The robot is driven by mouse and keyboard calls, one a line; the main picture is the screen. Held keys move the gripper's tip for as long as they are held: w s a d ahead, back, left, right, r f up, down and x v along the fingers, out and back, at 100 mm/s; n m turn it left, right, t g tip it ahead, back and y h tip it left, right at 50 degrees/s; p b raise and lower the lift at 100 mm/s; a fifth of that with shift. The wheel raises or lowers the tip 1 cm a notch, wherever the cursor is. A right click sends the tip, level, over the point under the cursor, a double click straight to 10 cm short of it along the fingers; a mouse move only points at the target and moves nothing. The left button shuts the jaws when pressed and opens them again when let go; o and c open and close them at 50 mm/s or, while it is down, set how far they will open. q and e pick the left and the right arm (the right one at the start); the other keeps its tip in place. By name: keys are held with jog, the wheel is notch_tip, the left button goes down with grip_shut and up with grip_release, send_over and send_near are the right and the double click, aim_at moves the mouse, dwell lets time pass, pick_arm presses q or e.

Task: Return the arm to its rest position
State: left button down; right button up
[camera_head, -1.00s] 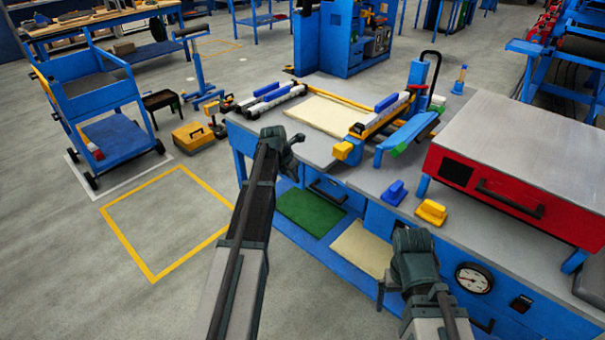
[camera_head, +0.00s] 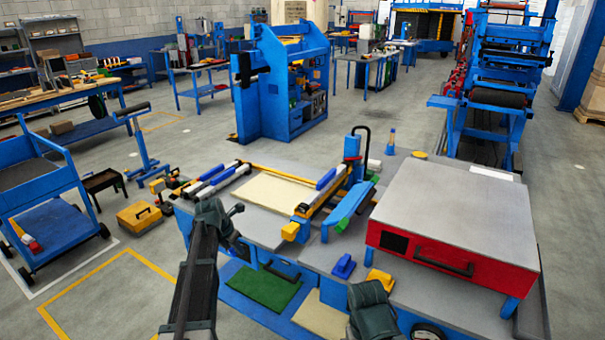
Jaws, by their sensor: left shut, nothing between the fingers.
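My left arm comes up from the bottom, and its gripper (camera_head: 236,212) is over the front left edge of the grey-topped blue workbench (camera_head: 262,228). The left gripper is shut and empty, pointing right. My right arm shows only as a dark wrist part (camera_head: 371,312) at the bottom, in front of the bench; its fingers are hidden. A cream panel (camera_head: 277,190) lies flat on the bench inside a yellow-edged frame, beyond the left gripper.
A red box with a grey lid (camera_head: 455,215) stands on the bench's right. A blue block (camera_head: 343,266) and a yellow block (camera_head: 379,281) sit near its front edge. A blue cart (camera_head: 50,200) stands at left.

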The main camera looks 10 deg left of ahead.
pick_arm(q)
jog(key=s+d+f+m+g, duration=0.1)
jog(key=s+d+m, duration=0.5)
jog(key=d+m, duration=0.3)
jog(key=s+d+m+g, duration=0.1)
jog(key=s+d+m, duration=0.5)
jog(key=d+m, duration=0.3)
jog(key=s+d+m+g+y, duration=0.1)
jog(key=s+d+m, duration=0.5)
jog(key=s+m, duration=0.2)
jog(key=s+d+m+g+y, duration=0.1)
jog(key=s+d+m, duration=0.4)
jog(key=s+m, duration=0.3)
jog(key=shift+s+d+f+m+y, duration=0.2)
jog(key=shift+s+d+m+y, duration=0.15)
jog(key=shift+m, duration=0.55)
